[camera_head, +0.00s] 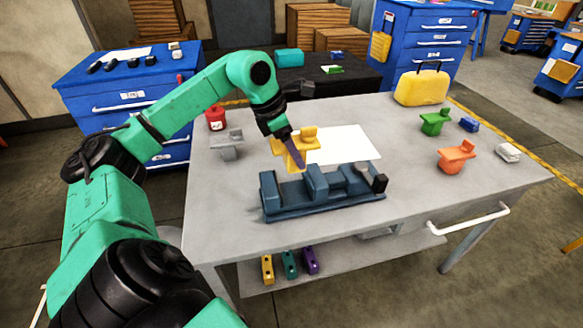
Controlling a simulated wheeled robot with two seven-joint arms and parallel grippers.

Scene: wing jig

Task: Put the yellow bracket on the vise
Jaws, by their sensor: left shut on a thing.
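The yellow bracket (307,136) is at the middle of the table, just behind the blue-grey vise (318,189) in the camera_head view. My left gripper (298,160) comes down from the left and is shut on the bracket, its dark finger crossing the bracket's front. The bracket looks upright; I cannot tell whether it touches the table or hangs above it. The vise lies lengthwise near the table's front edge, with nothing seen between its jaws. My right gripper is not in view.
A white sheet (345,144) lies behind the vise. Green (435,122) and orange (457,156) brackets and a yellow case (421,88) stand at the right.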

